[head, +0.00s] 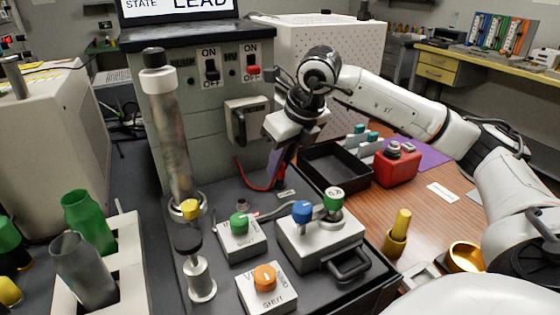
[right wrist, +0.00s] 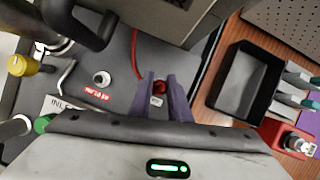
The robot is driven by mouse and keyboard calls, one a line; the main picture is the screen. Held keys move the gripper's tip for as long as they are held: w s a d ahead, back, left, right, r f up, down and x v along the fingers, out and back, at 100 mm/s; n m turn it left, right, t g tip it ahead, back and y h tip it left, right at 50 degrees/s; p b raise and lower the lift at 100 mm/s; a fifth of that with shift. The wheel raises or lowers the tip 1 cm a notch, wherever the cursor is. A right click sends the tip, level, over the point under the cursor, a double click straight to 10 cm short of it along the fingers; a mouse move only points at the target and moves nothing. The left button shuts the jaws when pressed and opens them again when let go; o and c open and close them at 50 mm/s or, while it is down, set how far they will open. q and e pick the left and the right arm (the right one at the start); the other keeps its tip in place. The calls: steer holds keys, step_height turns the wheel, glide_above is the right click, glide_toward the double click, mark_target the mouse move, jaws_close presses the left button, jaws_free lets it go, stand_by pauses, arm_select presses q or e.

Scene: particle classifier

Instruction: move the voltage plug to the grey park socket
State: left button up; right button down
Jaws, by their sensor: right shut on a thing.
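My right gripper (head: 278,170) points down over the right rear of the grey deck. In the right wrist view its two purple fingers (right wrist: 166,100) are closed around the red voltage plug (right wrist: 159,87). The plug's red cable (right wrist: 135,52) runs up from it; in the head view the cable (head: 245,176) loops left of the fingers. A small pale label (right wrist: 157,101) lies just in front of the plug, its text unreadable. The grey park socket cannot be made out beneath the plug, and I cannot tell whether the plug is seated. An empty pale round socket (right wrist: 102,80) with a red label stands to the left.
The valve box with blue and green knobs (head: 318,243) stands in front of the gripper. A black tray (head: 322,176) and a red box (head: 398,168) are to the right. The switch cabinet (head: 190,110) rises behind. A tall glass column (head: 170,130) stands left.

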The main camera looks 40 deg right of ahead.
steer(key=shift+f+b, duration=0.35)
steer(key=shift+f, duration=0.2)
steer(key=c, duration=1.6)
jaws_free()
steer(key=p+v, duration=0.1)
steer(key=v, duration=0.9)
steer(key=shift+r, duration=0.15)
